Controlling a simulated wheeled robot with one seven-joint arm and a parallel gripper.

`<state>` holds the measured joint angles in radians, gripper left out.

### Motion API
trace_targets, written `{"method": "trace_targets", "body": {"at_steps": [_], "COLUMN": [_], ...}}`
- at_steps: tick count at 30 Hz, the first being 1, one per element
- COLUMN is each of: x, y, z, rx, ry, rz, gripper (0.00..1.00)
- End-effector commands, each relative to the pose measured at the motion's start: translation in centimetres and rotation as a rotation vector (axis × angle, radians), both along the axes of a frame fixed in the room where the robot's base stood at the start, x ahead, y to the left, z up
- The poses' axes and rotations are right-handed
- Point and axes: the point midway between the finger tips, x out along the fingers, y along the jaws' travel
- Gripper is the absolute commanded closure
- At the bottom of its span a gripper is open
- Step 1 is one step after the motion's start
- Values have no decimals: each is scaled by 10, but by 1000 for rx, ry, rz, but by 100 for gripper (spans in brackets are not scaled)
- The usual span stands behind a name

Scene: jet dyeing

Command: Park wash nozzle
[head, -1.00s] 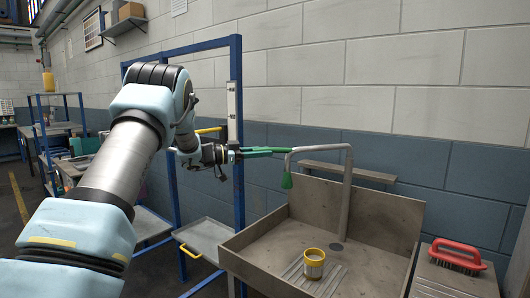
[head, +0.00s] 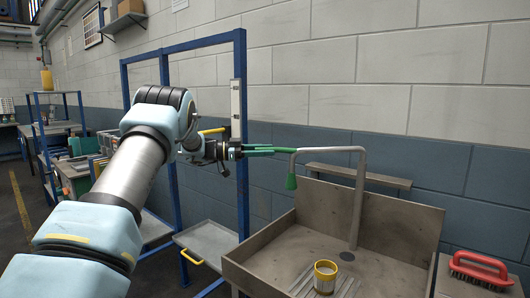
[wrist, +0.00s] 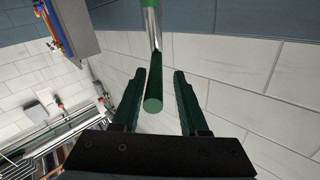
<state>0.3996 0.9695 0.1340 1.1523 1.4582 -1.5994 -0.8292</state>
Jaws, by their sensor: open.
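The wash nozzle (head: 291,182) is a green tip hanging from the bent end of a grey metal spout (head: 359,195) over the sink. My gripper (head: 293,150) is level with the spout's bend, its green fingers pointing right, and is open. In the wrist view, the nozzle's round green end (wrist: 153,105) shows in the gap between my two fingers (wrist: 160,78), nearer the left one. No finger is closed on it. I cannot tell how far the nozzle sits in depth from the fingertips.
The metal sink (head: 255,272) holds a yellow-rimmed cup (head: 325,275). A red brush (head: 480,268) lies on the right ledge. A narrow shelf (head: 358,175) is on the wall behind the spout. A blue frame (head: 242,130) stands left of the sink, close by my arm.

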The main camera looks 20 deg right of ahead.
Motion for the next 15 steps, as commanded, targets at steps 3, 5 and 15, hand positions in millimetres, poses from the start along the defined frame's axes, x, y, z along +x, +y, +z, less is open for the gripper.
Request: {"method": "trace_targets", "body": {"at_steps": [3,5,15], "x": [0,0,0], "y": [0,0,3], "z": [1,1,-1], "rx": [0,0,1], "ry": [-1,-1,1], "rz": [1,-1,-4], "gripper": [53,47,43]}}
